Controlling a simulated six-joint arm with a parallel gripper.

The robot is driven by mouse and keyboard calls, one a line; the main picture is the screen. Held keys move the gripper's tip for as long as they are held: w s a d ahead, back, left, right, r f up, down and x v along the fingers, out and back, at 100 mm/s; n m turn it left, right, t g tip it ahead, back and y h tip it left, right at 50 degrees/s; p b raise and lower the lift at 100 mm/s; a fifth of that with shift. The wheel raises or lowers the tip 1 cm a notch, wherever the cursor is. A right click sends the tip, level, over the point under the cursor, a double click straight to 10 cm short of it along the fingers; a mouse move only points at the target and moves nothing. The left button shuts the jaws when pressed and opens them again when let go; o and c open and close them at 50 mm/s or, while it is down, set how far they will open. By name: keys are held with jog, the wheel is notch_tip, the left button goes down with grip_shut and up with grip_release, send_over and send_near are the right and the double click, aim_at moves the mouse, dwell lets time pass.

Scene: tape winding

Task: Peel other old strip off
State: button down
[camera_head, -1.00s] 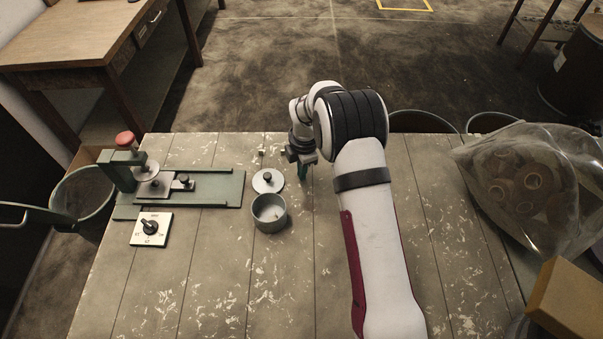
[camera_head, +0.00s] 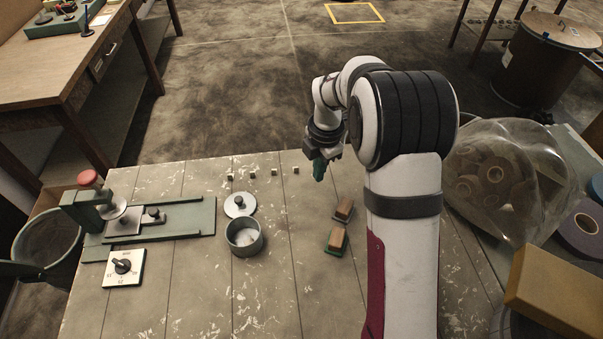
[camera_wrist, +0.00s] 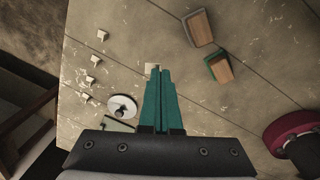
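My gripper (camera_head: 318,172) is above the far edge of the table, pointing down, with its green fingers together. In the wrist view the fingers (camera_wrist: 163,78) meet with nothing visible between them. A small pale cube (camera_wrist: 150,68) lies just beyond the fingertips; I cannot tell whether they touch it. Several similar pale pieces (camera_head: 252,173) stand in a row along the far edge and also show in the wrist view (camera_wrist: 96,58). I cannot make out an old strip for certain.
Two wooden blocks (camera_head: 338,241) (camera_head: 344,211), one green-edged, lie right of a grey-green cup (camera_head: 244,236) and a round lid (camera_head: 239,205). A green fixture (camera_head: 180,216) and a dial plate (camera_head: 124,267) are at left. A clear bag of rolls (camera_head: 505,185) is at right.

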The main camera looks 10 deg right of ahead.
jog(key=shift+r, duration=0.1)
jog(key=shift+r, duration=1.7)
